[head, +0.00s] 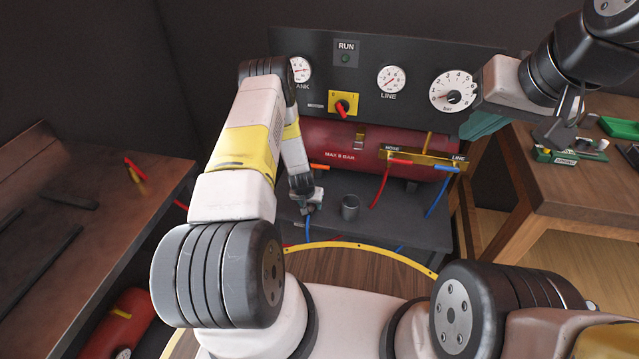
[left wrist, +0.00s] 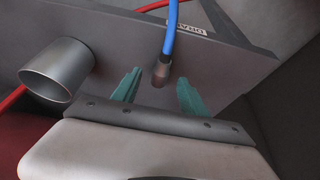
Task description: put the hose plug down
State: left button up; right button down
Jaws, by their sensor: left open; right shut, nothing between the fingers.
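The hose plug (left wrist: 160,72) is a dark grey-brown end on a blue hose (left wrist: 170,32). In the left wrist view it shows between the teal fingers of my left gripper (left wrist: 157,92), with a gap on either side. My left gripper (head: 308,205) is open, low over the grey bench (head: 405,228) below the red tank. The blue hose (head: 308,226) also shows just below it in the head view; the plug is hard to make out there. I cannot tell whether the plug touches the bench. My right gripper (head: 482,123) is shut and empty before the tank's right end.
A grey metal cup (head: 350,207) stands right of my left gripper; it also shows in the left wrist view (left wrist: 57,70). Red and blue hoses (head: 437,192) hang from the brass manifold (head: 425,158). A gauge panel (head: 420,70) rises behind. Wooden tables stand left (head: 80,225) and right (head: 560,190).

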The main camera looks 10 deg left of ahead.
pick_arm(q)
jog(key=shift+x, duration=0.9)
jog(key=shift+c, duration=0.2)
grip_shut()
